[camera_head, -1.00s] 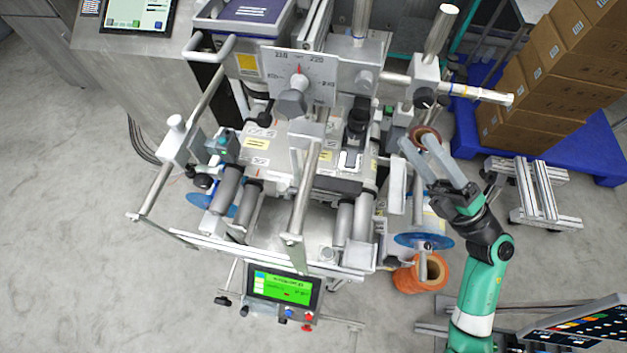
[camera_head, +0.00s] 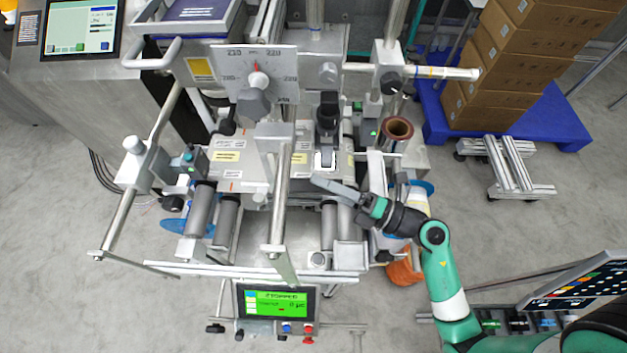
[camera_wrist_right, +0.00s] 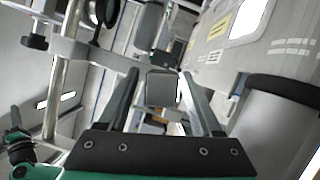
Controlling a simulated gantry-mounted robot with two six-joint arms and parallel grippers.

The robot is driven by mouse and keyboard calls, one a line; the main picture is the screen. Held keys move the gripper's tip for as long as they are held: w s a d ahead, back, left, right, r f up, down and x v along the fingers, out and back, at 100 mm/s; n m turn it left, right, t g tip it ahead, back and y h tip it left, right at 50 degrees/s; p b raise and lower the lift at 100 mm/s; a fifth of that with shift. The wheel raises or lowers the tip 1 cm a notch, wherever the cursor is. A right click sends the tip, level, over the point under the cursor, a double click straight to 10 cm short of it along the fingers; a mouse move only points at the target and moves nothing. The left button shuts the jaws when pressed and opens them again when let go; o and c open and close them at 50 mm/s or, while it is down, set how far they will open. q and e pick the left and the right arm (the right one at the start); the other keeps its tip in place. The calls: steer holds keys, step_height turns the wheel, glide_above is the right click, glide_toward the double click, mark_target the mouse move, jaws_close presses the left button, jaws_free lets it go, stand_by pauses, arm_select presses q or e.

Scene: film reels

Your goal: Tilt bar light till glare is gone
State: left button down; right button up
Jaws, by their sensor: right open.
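I cannot tell for sure which part is the bar light; a long grey bar (camera_head: 280,205) slopes towards me over the rollers at the middle of the machine. A bright white rectangle (camera_head: 325,160), perhaps the glare, lies on the machine below a black knob; it also shows in the right wrist view (camera_wrist_right: 248,18). My right gripper (camera_head: 318,183) is open, to the right of the sloping bar and apart from it. In the right wrist view, a grey block (camera_wrist_right: 163,89) appears between its spread fingers (camera_wrist_right: 161,98); contact cannot be told. My left gripper is out of view.
A dial plate (camera_head: 253,82) with a grey knob stands behind the bar. Grey rollers (camera_head: 199,210) and a front rail (camera_head: 220,270) surround the work area. A green-lit screen (camera_head: 275,302) is in front. Brown boxes (camera_head: 530,60) on a blue pallet (camera_head: 550,125) stand back right.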

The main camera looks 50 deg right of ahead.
steer(key=shift+x, duration=1.25)
jaws_close()
